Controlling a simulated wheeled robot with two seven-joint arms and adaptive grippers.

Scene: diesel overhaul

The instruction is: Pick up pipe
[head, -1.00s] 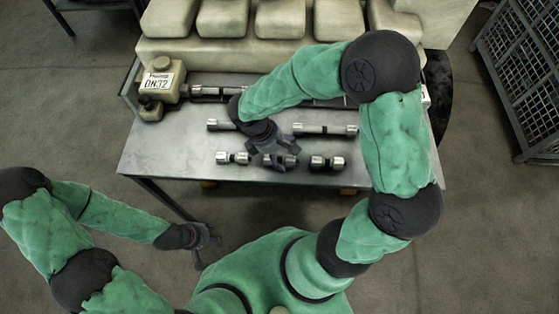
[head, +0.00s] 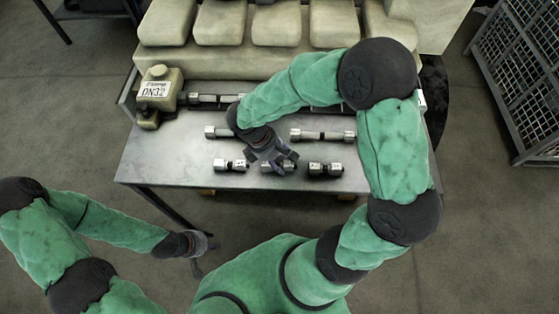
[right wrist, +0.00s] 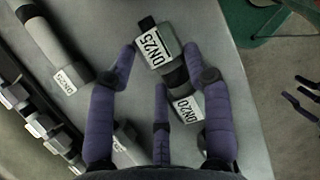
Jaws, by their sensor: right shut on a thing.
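A short metal pipe piece (right wrist: 167,67) labelled DN25 and DN20 lies between the fingers of my right gripper (right wrist: 158,62) in the right wrist view. In the head view, my right gripper (head: 274,160) reaches down over this middle piece of the front row and partly hides it. The gripper is shut on it; I cannot tell whether the piece touches the table. Similar short pieces lie to its left (head: 230,165) and right (head: 325,169). My left gripper (head: 203,249) hangs empty off the table's front edge, fingers apart.
Longer pipes lie behind on the metal table (head: 160,160): one at right (head: 322,135), one partly hidden at left (head: 217,132), one at the back (head: 215,99). A beige container (head: 160,92) marked DN32 stands back left. A wire cage (head: 525,75) stands right.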

